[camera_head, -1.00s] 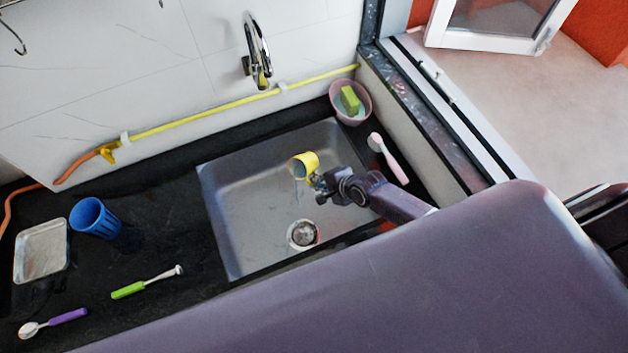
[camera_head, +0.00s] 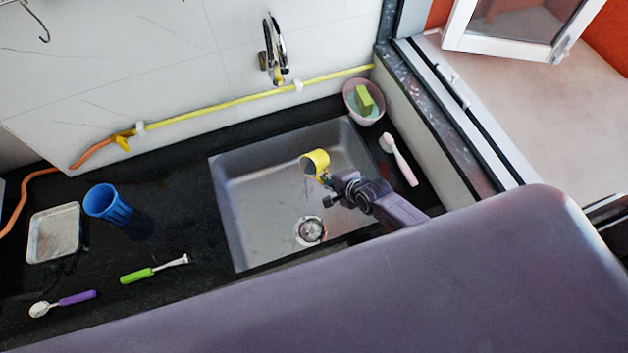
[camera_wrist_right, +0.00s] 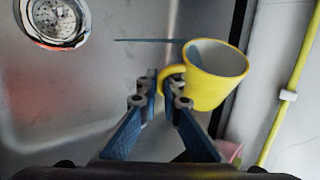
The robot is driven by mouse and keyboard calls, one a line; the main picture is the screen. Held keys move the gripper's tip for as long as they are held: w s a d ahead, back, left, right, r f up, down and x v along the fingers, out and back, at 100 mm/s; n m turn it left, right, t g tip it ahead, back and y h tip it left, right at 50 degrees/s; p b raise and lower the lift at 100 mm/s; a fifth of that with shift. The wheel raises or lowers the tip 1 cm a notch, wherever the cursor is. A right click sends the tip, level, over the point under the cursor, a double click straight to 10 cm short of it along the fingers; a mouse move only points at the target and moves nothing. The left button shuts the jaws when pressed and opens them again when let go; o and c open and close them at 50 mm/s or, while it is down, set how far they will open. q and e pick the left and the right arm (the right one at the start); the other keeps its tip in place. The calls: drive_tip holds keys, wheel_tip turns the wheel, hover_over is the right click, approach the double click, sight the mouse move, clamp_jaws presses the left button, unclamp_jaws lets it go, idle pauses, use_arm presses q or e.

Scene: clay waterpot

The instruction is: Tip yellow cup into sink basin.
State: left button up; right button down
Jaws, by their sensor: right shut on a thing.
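The yellow cup (camera_head: 317,161) is held over the sink basin (camera_head: 257,211), tilted so that its grey inside faces left in the head view. A thin stream appears to fall from its mouth into the basin. My right gripper (camera_head: 327,180) is shut on the cup's handle; the right wrist view shows the fingers (camera_wrist_right: 165,88) closed around the handle, with the cup (camera_wrist_right: 215,82) to their right. The drain (camera_head: 310,231) is below the cup. My left gripper is not in view.
A pink bowl (camera_head: 352,111) with a green sponge (camera_head: 364,99) and a pink brush (camera_head: 399,160) sit right of the basin. A blue cup (camera_head: 106,204), a metal tray (camera_head: 54,236) and two utensils lie to the left. The faucet (camera_head: 273,48) is on the wall behind.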

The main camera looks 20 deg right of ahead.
drive_tip(key=shift+a+f+t+h, duration=0.1)
drive_tip(key=shift+f+t+h, duration=0.05)
drive_tip(key=shift+t+h, duration=0.2)
idle(0.5)
drive_tip(key=shift+n, duration=0.3)
drive_tip(key=shift+h, duration=0.25)
drive_tip(key=shift+r+t, duration=0.25)
drive_tip(key=shift+t, duration=0.2)
